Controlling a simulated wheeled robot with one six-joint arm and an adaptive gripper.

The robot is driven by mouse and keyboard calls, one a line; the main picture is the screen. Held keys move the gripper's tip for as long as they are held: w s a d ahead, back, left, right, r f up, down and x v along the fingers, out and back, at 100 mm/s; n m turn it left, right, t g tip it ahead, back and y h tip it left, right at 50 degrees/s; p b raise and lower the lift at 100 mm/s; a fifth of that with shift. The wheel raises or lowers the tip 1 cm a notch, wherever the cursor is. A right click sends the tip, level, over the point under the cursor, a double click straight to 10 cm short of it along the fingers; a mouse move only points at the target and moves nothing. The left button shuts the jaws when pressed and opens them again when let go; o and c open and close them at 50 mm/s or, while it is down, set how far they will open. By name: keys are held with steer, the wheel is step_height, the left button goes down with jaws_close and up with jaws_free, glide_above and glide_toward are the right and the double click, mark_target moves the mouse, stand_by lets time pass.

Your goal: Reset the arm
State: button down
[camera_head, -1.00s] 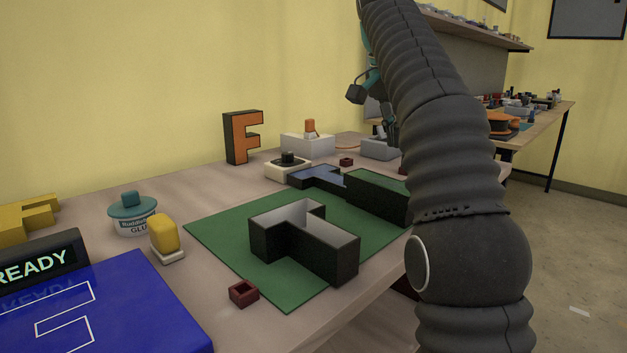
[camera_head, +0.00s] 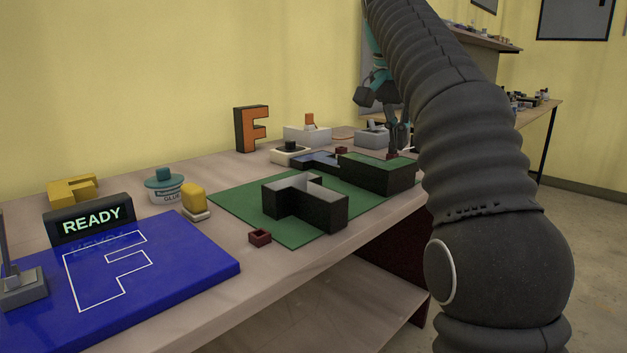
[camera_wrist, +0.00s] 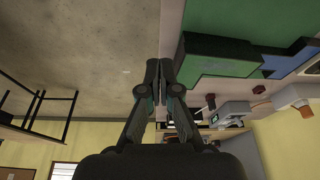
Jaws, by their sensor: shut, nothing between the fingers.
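My gripper (camera_wrist: 159,72) points away from the camera in the wrist view, its two fingers together and nothing between them. It is over the strip where the table edge meets open floor, beside the green block. In the head view my dark ribbed arm (camera_head: 470,150) rises on the right and leans toward the back of the table. The gripper end is small there, partly hidden behind the arm, near the far right of the table.
A black F-shaped open box (camera_head: 305,210) stands on a green mat (camera_head: 240,200). A green-topped block (camera_head: 385,178) is behind it. A blue panel (camera_head: 190,265) with an F outline and a READY display (camera_head: 90,221) is front left. Open floor lies right.

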steer(key=s+f+n+t+y, duration=0.2)
steer(key=s+f+n, duration=0.6)
steer(key=s+f, duration=2)
step_height(320, 180, down, 2)
steer(key=shift+s+d+f+t, duration=0.1)
steer(key=shift+s+d+t, duration=0.1)
steer(key=shift+t, duration=0.2)
